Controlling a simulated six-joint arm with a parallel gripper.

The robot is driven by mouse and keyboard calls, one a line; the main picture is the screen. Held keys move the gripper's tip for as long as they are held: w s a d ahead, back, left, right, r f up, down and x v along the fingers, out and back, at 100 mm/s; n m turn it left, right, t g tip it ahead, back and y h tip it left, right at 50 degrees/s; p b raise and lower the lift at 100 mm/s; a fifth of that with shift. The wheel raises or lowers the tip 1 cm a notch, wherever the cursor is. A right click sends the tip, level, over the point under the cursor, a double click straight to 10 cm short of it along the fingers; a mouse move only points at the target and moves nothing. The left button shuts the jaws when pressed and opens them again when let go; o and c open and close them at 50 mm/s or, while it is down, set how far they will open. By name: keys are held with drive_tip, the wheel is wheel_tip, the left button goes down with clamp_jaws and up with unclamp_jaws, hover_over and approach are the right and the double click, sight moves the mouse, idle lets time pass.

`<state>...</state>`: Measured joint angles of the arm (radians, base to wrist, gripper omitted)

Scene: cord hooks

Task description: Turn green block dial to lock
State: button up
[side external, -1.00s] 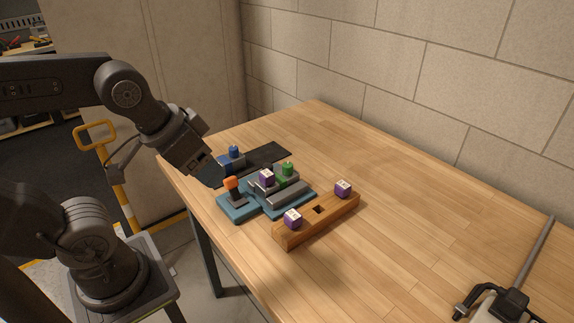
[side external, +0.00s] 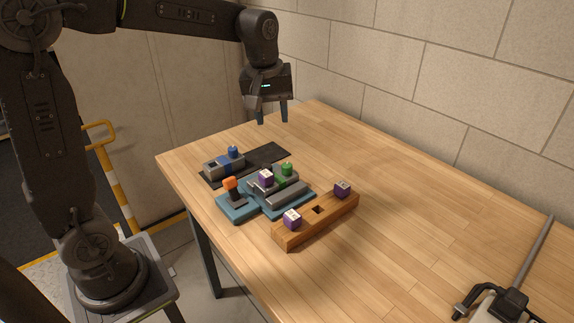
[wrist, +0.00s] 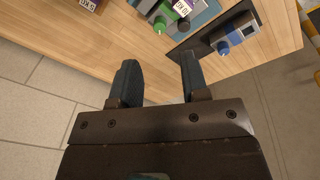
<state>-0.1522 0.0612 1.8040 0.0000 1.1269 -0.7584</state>
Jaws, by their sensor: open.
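The green block dial (side external: 286,169) stands upright on a grey block at the back of the blue base (side external: 236,210). It also shows in the wrist view (wrist: 182,9) near the top edge. A purple cube with a white labelled top (side external: 266,177) sits just left of the dial. My gripper (side external: 272,121) is open and empty, pointing down, high above the far part of the table and apart from the dial. In the wrist view its two fingers (wrist: 160,78) are spread with only bare table between them. The dial's markings are too small to read.
A blue dial (side external: 233,151) stands on a grey block on the black mat (side external: 270,153). An orange-topped lever (side external: 230,184) rises from the base. A wooden rail (side external: 318,222) carries two purple cubes. A brick wall stands behind the table; the table's right is mostly clear.

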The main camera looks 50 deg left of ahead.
sight(287, 165)
drive_tip(key=w+a+f+n+g, duration=0.2)
drive_tip(key=w+a+f+n, duration=0.25)
drive_tip(key=w+f, duration=0.2)
drive_tip(key=f, duration=0.8)
drive_tip(key=w+f, duration=0.1)
drive_tip(key=f, duration=0.3)
drive_tip(key=shift+d+f, duration=0.15)
drive_tip(key=shift+f, duration=0.25)
drive_tip(key=c, duration=0.6)
